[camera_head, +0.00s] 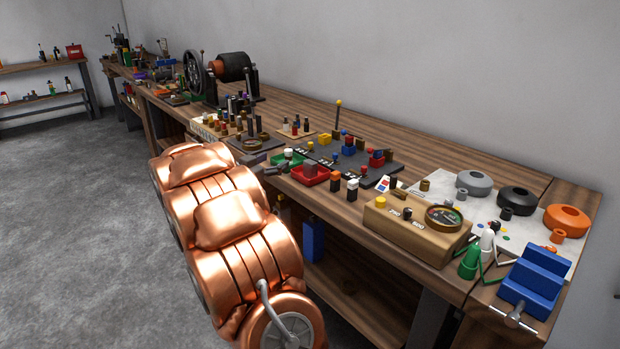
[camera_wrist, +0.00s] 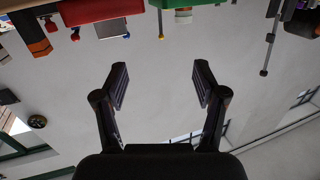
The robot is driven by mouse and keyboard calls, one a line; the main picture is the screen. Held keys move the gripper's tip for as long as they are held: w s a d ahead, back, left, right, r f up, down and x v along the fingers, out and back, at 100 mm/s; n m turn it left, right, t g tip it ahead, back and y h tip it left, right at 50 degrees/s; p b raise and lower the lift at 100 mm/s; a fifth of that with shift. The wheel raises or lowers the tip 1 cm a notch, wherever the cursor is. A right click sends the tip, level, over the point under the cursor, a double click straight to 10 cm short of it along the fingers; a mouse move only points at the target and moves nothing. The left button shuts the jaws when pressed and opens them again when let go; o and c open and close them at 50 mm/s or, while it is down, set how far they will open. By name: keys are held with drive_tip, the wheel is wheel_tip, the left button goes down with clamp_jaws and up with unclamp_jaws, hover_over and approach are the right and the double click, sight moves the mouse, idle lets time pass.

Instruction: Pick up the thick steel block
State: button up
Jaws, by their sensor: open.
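A grey block (camera_wrist: 112,28) shows in the upside-down wrist view, sticking out past the edge of the red tray (camera_wrist: 92,10). It looks like the steel block. In the head view a dark block (camera_head: 310,170) sits in the red tray (camera_head: 311,180); I cannot tell for sure that it is the same one. My gripper (camera_head: 265,166) is left of the red tray, beside the bench's front edge. In the wrist view my gripper (camera_wrist: 158,78) is open, with only pale wall between its fingers. My copper-coloured arm hides part of the bench front.
A green tray (camera_head: 283,160) stands left of the red tray. An orange-and-dark block (camera_head: 336,180) and a white-and-dark block (camera_head: 352,189) stand to its right. A dark board with coloured parts (camera_head: 370,163) lies behind. A wooden meter box (camera_head: 415,230) stands further right.

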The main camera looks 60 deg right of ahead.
sight(307, 163)
drive_tip(key=shift+s+d+f+m+g, duration=0.35)
drive_tip(key=shift+s+d+g, duration=0.45)
drive_tip(key=shift+s, duration=0.25)
drive_tip(key=shift+s+d+f+m+g, duration=0.35)
drive_tip(key=shift+s+d+g, duration=0.35)
drive_tip(key=shift+s, duration=0.3)
drive_tip(key=shift+s+d+f+m+g, duration=0.3)
drive_tip(key=shift+s+d+f+g, duration=0.1)
drive_tip(key=shift+s+d+g, duration=0.55)
drive_tip(key=shift+t, duration=0.25)
drive_tip(key=shift+w+x, duration=0.15)
drive_tip(key=shift+x, duration=1.1)
drive_tip(key=shift+w+x, duration=0.15)
drive_tip(key=shift+x, duration=1.1)
clamp_jaws()
